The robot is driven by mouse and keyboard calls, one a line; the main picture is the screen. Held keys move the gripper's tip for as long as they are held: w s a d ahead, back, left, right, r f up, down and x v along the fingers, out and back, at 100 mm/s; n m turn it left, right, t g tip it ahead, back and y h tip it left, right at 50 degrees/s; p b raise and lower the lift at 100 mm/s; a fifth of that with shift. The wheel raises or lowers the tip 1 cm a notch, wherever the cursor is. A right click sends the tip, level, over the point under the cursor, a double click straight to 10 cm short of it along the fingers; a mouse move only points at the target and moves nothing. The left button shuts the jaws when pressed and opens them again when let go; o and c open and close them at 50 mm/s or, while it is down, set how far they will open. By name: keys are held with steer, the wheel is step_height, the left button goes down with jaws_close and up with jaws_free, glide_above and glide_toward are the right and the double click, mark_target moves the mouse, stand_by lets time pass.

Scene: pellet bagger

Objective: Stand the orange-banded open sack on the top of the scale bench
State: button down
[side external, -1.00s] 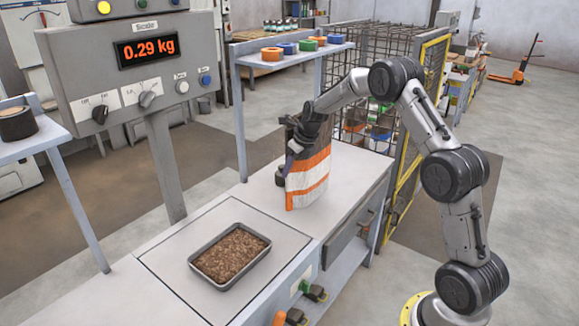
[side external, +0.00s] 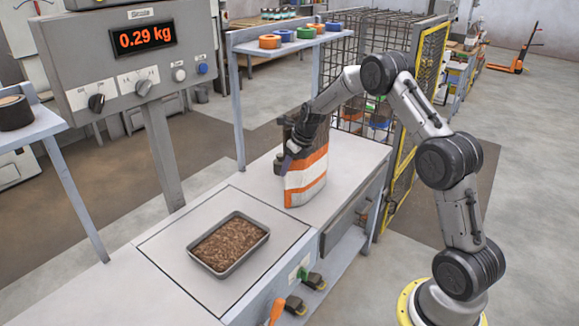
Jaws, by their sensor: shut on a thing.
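The orange-banded sack (side external: 307,178), white and grey with orange bands, is upright on or just above the right part of the scale bench (side external: 342,165). I cannot tell whether its base touches the top. My gripper (side external: 291,160) is shut on the sack's left side near its upper part. My wrist and the dark upper part of the sack overlap, so its mouth is hidden. The scale display (side external: 145,38) reads 0.29 kg.
A metal tray (side external: 262,241) of brown pellets sits on the scale plate (side external: 160,248), left of the sack. A shelf with several coloured tape rolls (side external: 270,42) stands behind. A wire cage (side external: 385,35) with a yellow-framed gate stands behind the bench's right end.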

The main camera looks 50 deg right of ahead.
steer(key=shift+f, duration=0.4)
steer(key=shift+c, duration=1.8)
jaws_free()
